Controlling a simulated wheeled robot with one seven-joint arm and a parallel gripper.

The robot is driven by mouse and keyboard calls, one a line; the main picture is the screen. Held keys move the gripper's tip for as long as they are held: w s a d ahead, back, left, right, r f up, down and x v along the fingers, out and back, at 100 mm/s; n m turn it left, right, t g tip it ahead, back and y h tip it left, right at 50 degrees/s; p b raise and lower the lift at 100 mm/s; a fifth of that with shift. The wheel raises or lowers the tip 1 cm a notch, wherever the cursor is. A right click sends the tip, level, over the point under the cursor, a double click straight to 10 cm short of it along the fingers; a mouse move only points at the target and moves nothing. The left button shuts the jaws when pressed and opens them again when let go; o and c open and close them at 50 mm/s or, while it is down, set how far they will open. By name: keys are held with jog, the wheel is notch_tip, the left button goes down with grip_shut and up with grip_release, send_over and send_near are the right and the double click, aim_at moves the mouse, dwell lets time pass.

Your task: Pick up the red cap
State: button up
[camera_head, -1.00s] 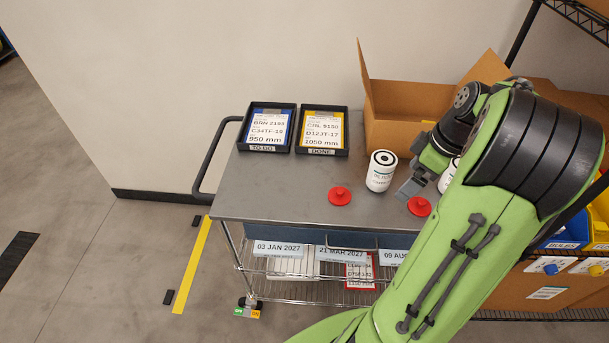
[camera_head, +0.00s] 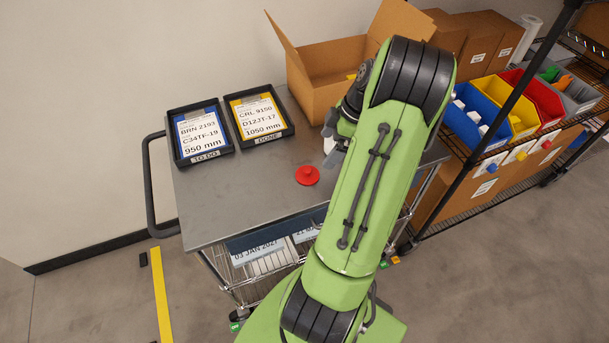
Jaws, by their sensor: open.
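One red cap (camera_head: 307,175), round with a raised knob, lies on the grey top of the cart (camera_head: 245,195). My gripper (camera_head: 330,143) is just above and to the right of this cap in the picture, apart from it. Only a pale grey sliver of the gripper shows beside my green arm; the rest is hidden. It is open. The arm covers the right part of the cart top, so a second red cap and the white filters seen earlier are hidden or cannot be made out.
Two black trays with cards, TO DO (camera_head: 201,133) and DONE (camera_head: 259,113), lie at the cart's back left. An open cardboard box (camera_head: 310,95) stands behind my arm. A rack with coloured bins (camera_head: 497,95) is at the right. The cart's front left is clear.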

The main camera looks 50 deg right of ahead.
aim_at(311, 169)
jog(key=b+x, duration=0.1)
jog(key=x, duration=1)
jog(key=shift+w, duration=0.1)
jog(key=shift+r, duration=0.15)
jog(key=c, duration=1.1)
